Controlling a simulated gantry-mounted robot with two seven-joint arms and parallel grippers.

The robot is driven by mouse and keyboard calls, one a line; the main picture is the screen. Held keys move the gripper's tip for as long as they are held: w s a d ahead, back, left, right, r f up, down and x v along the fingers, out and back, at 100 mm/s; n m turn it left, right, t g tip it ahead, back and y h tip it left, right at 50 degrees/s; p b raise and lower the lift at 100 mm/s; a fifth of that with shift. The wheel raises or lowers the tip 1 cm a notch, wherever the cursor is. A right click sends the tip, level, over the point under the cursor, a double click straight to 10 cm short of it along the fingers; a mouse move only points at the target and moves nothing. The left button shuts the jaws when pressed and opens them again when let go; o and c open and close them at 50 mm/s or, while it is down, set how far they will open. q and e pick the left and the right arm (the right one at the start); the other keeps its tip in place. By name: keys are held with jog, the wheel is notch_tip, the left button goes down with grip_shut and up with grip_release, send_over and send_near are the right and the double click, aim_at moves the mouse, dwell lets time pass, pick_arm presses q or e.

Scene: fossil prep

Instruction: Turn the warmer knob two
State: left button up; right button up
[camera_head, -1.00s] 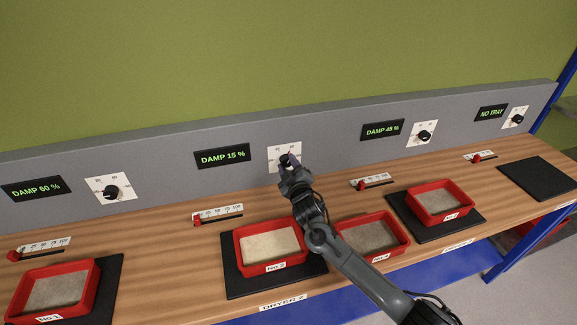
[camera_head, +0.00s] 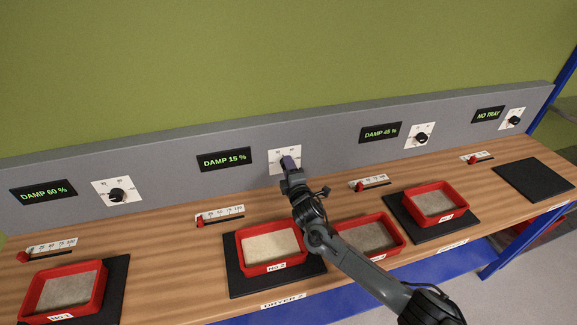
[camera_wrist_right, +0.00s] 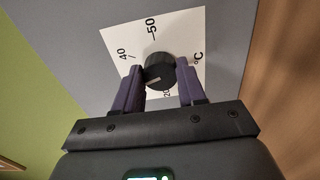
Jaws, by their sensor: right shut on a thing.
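The knob of station two (camera_wrist_right: 158,70) is black and round, with a pale pointer line, on a white dial plate (camera_head: 277,155) marked in °C. My right gripper (camera_head: 289,163) reaches the plate and hides the knob in the head view. In the right wrist view the purple fingers of this gripper (camera_wrist_right: 160,88) are shut on the knob, one on each side. The pointer line lies toward the lower left in that view; the marks 40 and 50 are legible. The display beside the dial (camera_head: 224,160) reads DAMP 15 %. My left gripper is not in view.
A red tray No 2 (camera_head: 272,268) with pale sand sits on a black mat under my arm. A second red tray (camera_head: 397,245) stands just right of my arm. A slider (camera_head: 219,217) lies left of it. Other knobs (camera_head: 116,196) line the grey panel.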

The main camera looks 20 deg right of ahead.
jog(key=shift+r+n+p, duration=0.15)
jog(key=shift+n+p, duration=1.9)
jog(key=shift+n, duration=5.25)
jog(key=o, duration=1.1)
jog(key=shift+c, duration=0.2)
